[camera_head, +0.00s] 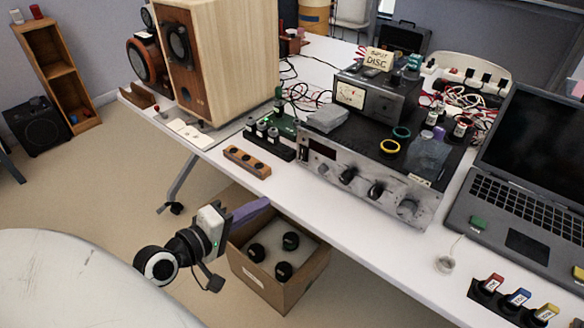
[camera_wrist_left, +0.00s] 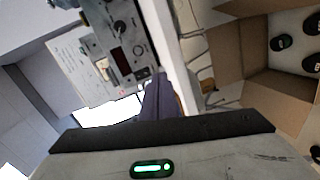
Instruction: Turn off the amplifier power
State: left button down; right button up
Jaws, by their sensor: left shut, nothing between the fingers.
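The amplifier (camera_head: 352,184) is a grey unit on the white table, its front panel facing me. The panel has a dark display window (camera_head: 322,153) at the left and several dark knobs, with a large pale knob (camera_head: 407,208) at the right end. In the left wrist view the amplifier's panel (camera_wrist_left: 124,36) shows turned on its side, with a small red spot near its lower end. My left gripper (camera_head: 266,201) is shut and empty, in front of the table edge and above the cardboard box, apart from the amplifier. Its dark purple fingers also show in the left wrist view (camera_wrist_left: 158,96).
The cardboard box (camera_head: 277,290) on the floor holds several dark round items. A wooden block with knobs (camera_head: 247,161) lies near the table edge left of the amplifier. A meter unit (camera_head: 366,97) stands on the amplifier; a laptop (camera_head: 535,165) is to its right and a speaker (camera_head: 235,60) to its left.

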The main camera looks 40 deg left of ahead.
pick_arm(q)
jog(key=a+r+n, duration=0.1)
jog(key=w+a+r+n+t, duration=0.1)
jog(key=r, duration=0.1)
jog(key=shift+a+r+n, duration=0.15)
jog(key=shift+r+n, duration=0.15)
pick_arm(e)
jog(key=shift+s+f, duration=0.1)
jog(key=shift+f, duration=0.1)
pick_arm(q)
jog(key=shift+w, duration=0.1)
send_near(301, 158)
jog(key=w, duration=0.6)
jog(key=shift+w+d+f, duration=0.2)
jog(key=shift+d+f, duration=0.15)
jog(key=shift+f, duration=0.05)
pick_arm(e)
jog(key=shift+s+d, duration=0.1)
jog(key=shift+s, duration=0.05)
jog(key=shift+r, duration=0.1)
